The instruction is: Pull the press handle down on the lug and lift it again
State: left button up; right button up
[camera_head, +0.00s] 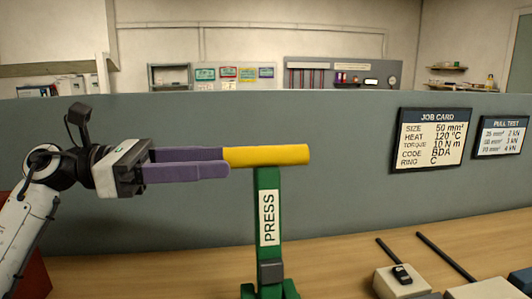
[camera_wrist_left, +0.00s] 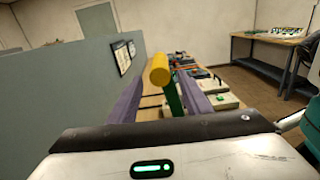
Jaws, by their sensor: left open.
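The press is a green upright post (camera_head: 268,200) labelled PRESS with a yellow handle (camera_head: 270,155) lying level across its top. My left gripper (camera_head: 226,163) comes in from the left with its purple fingers at the handle's left end. The fingers are open, and the handle's end lies at or between their tips; I cannot tell whether they touch. In the left wrist view the yellow handle (camera_wrist_left: 159,66) shows end-on between the two fingers, with the green post (camera_wrist_left: 173,98) below it. The lug is not clearly visible. My right gripper is not in view.
A grey partition (camera_head: 340,130) stands behind the wooden bench (camera_head: 350,240). A job card (camera_head: 433,138) and a pull test card (camera_head: 501,137) hang on it. Pale boxes with black rods (camera_head: 402,280) sit on the bench at the right. A red object (camera_head: 33,278) is at lower left.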

aim_at(263, 166)
pick_arm(q)
jog(key=d, duration=0.2)
jog(key=w+d+p, duration=0.1)
jog(key=d, duration=0.5)
jog(key=shift+w+d+r+p, duration=0.1)
jog(key=shift+w+d+p, duration=0.15)
jog(key=shift+w+p, duration=0.15)
jog(key=shift+s, duration=0.1)
grip_shut()
